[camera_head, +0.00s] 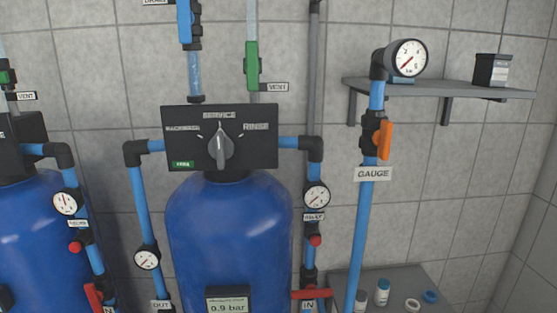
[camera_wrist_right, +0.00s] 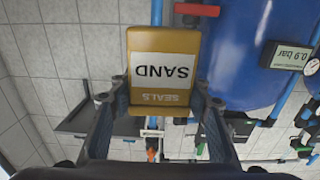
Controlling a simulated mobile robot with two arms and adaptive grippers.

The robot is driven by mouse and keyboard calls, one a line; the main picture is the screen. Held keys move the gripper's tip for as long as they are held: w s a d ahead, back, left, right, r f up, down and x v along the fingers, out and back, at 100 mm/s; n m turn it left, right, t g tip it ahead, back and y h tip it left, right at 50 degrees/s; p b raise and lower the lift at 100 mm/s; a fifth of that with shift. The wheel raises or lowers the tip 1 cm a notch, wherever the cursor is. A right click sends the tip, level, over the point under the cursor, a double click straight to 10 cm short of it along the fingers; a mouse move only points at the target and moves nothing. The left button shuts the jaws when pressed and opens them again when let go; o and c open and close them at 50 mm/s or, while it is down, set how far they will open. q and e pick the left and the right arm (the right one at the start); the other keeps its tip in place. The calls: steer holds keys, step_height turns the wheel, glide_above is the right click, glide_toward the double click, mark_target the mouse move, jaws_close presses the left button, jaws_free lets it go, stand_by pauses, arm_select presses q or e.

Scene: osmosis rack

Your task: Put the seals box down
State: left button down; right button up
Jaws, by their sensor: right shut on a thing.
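The seals box is a yellow-orange box (camera_wrist_right: 161,72) with a white panel reading "SAND" and the word "SEALS" near one end. Its lettering is upside down in the right wrist view. My right gripper (camera_wrist_right: 160,98) is shut on it, with one finger against each side. The box is held up in front of the wall, and no surface is seen touching it. Neither the box nor my right gripper shows in the head view. My left gripper is in neither view.
A grey wall shelf (camera_head: 435,89) at the upper right carries a black box (camera_head: 491,70) near its right end; its middle is bare. A lower grey bench (camera_head: 393,276) holds small bottles and rings. Blue tanks (camera_head: 230,235) and pipes (camera_head: 363,225) stand left of the shelf.

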steer(key=shift+w+d+r+m+h, duration=0.1)
steer(key=shift+d+r+m+h, duration=0.1)
steer(key=shift+m+h, duration=0.3)
step_height(320, 180, down, 15)
steer(key=b, duration=1.5)
steer(key=s+f, duration=0.2)
steer(key=s, duration=0.6)
steer(key=shift+f, duration=0.2)
steer(key=w+a+r+n+g+y, duration=0.2)
steer(key=w+a+n+g+y, duration=0.2)
steer(key=a+y, duration=0.4)
steer(key=w+a+r+n+g+y, duration=0.3)
steer(key=w+a+n+g+y, duration=0.1)
steer(key=a+n+y, duration=0.3)
steer(key=shift+a+n+g+y, duration=0.4)
steer(key=shift+a+n+g, duration=0.5)
steer(key=shift+a, duration=0.05)
